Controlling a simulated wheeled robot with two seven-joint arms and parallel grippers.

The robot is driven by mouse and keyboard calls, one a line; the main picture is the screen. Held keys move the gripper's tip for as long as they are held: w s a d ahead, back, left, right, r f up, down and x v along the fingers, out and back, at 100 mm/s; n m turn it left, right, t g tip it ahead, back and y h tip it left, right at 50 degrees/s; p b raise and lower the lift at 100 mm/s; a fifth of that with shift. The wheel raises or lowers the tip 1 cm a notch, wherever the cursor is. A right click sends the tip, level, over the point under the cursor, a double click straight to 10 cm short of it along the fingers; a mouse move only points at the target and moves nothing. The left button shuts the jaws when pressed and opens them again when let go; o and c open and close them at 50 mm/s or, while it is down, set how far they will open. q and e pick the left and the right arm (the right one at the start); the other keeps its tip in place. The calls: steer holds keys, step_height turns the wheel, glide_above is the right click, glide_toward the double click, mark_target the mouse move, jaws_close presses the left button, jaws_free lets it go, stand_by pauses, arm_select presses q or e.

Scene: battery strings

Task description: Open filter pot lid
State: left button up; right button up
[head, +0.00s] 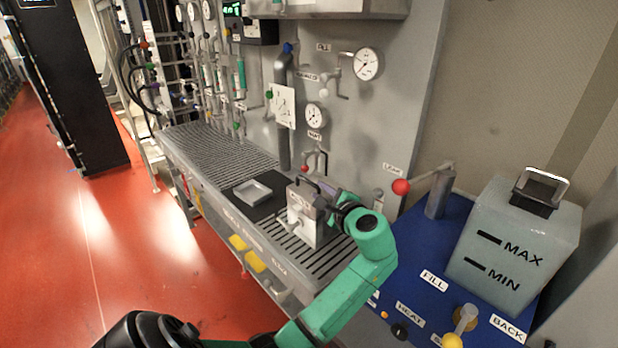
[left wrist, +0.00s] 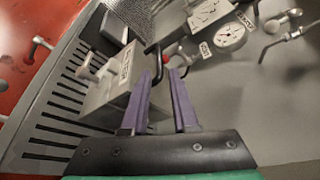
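The filter pot (head: 301,222) is a grey, labelled box on the slatted bench, with a small tap-like fitting on its front. Its lid (head: 308,193) sits on top and looks closed, with a dark handle (head: 308,183). In the left wrist view the pot (left wrist: 108,95) is left of my fingers and the dark handle (left wrist: 152,52) stands near the fingertips. My left gripper (head: 328,200) is at the pot's right side; its purple fingers (left wrist: 163,75) are apart. I cannot tell whether the handle lies between them or whether they touch it. My right gripper is not in view.
A shallow grey tray (head: 252,192) sits on a dark mat left of the pot. Behind are pipes, gauges (head: 367,64) and a red-knobbed lever (head: 401,187). A MAX/MIN tank (head: 515,245) stands on the blue panel (head: 425,262) at right.

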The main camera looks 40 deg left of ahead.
mark_target(310, 183)
arm_select(q)
steer(key=p+x, duration=0.1)
steer(key=x, duration=0.8)
steer(key=shift+a+f, duration=0.1)
steer(key=shift+a, duration=0.05)
jaws_close()
stand_by(0.9)
